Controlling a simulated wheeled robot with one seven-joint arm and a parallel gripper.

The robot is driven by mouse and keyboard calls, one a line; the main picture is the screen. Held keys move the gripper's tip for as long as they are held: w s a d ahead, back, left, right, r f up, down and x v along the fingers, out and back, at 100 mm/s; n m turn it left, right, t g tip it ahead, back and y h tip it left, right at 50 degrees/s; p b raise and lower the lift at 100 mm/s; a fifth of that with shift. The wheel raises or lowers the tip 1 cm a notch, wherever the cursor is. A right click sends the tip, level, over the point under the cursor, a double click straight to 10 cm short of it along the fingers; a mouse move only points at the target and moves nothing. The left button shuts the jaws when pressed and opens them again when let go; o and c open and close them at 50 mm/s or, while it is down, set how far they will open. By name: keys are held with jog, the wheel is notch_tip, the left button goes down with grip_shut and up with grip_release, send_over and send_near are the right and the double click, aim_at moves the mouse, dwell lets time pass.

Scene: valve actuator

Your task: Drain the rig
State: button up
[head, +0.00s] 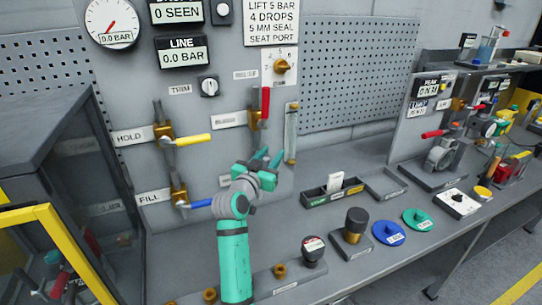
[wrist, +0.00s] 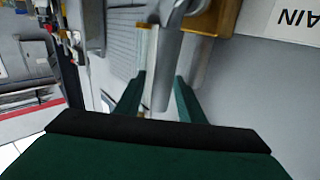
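My gripper (head: 268,156) is in front of the wall panel, below the red-handled valve (head: 264,103), whose handle stands upright. In the wrist view its two green fingers (wrist: 158,100) are apart. A grey lever-like bar (wrist: 161,85) runs down between them from a brass valve body (wrist: 212,18); I cannot tell if either finger touches it. A white label (wrist: 296,20) ending in "AIN" shows upside down beside it. The yellow HOLD handle (head: 193,140) and blue FILL handle (head: 202,203) both point sideways to the right. The LINE display (head: 182,53) reads 0.0 BAR.
A sight tube (head: 291,133) stands right of my gripper. The bench holds a dark tray (head: 335,200), a black-topped brass part (head: 354,225), a blue disc (head: 388,233) and a green disc (head: 418,220). A yellow-framed cabinet (head: 55,232) stands at left.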

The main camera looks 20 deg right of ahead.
grip_shut()
jog(key=shift+d, duration=0.15)
jog(key=shift+d+f+m+g+y, duration=0.45)
jog(key=shift+d+f+m+y, duration=0.25)
jog(key=shift+d, duration=0.2)
jog(key=shift+d+f+m+g+y, duration=0.55)
jog(key=shift+d+m+y, duration=0.2)
jog(key=shift+d, duration=0.15)
jog(key=shift+d+f+m+g+y, duration=0.4)
jog(key=shift+d+f+m+y, duration=0.3)
jog(key=shift+d, duration=0.2)
